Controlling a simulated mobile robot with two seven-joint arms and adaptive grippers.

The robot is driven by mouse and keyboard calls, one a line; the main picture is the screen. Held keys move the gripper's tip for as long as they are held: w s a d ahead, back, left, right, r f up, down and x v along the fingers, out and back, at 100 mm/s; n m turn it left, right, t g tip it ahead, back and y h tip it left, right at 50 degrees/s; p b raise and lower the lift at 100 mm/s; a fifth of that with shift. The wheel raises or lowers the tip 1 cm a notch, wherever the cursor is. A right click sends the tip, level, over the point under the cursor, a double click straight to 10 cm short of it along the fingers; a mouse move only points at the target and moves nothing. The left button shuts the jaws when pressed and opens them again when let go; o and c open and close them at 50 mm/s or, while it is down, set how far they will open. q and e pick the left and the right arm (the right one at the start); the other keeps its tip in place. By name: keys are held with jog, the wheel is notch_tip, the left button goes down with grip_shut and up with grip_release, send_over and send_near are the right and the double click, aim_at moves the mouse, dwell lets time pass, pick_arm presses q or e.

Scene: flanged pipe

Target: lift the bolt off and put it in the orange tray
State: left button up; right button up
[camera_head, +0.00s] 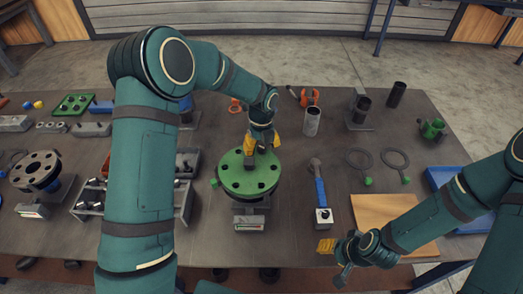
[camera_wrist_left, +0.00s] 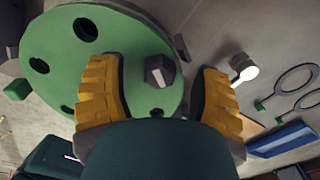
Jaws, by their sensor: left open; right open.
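In the left wrist view a grey hex-headed bolt (camera_wrist_left: 159,71) sits on the green flange (camera_wrist_left: 90,62). My left gripper (camera_head: 263,142) is over the flange's far edge, its yellow fingers open. In the wrist view the bolt lies between and beyond these fingers, apparently untouched. My right gripper (camera_head: 337,262) is open and empty at the table's front edge.
A blue-handled tool (camera_head: 319,187) lies right of the flange. A grey pipe (camera_head: 312,121) stands behind it. A grey rack (camera_head: 184,203) and a second, dark flange (camera_head: 36,170) are on the left. My left arm hides part of the table.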

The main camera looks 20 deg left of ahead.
pick_arm(q)
jog(key=shift+f, duration=0.25)
grip_shut()
jog(key=shift+r, duration=0.1)
notch_tip(320, 180, up, 10)
jog(key=shift+f, duration=0.1)
pick_arm(e)
jog(key=shift+r, duration=0.15)
dwell(0.3)
pick_arm(q)
notch_tip(320, 180, up, 5)
jog(key=p, duration=0.4)
send_over(262, 147)
pick_arm(e)
jog(key=shift+r, duration=2.1)
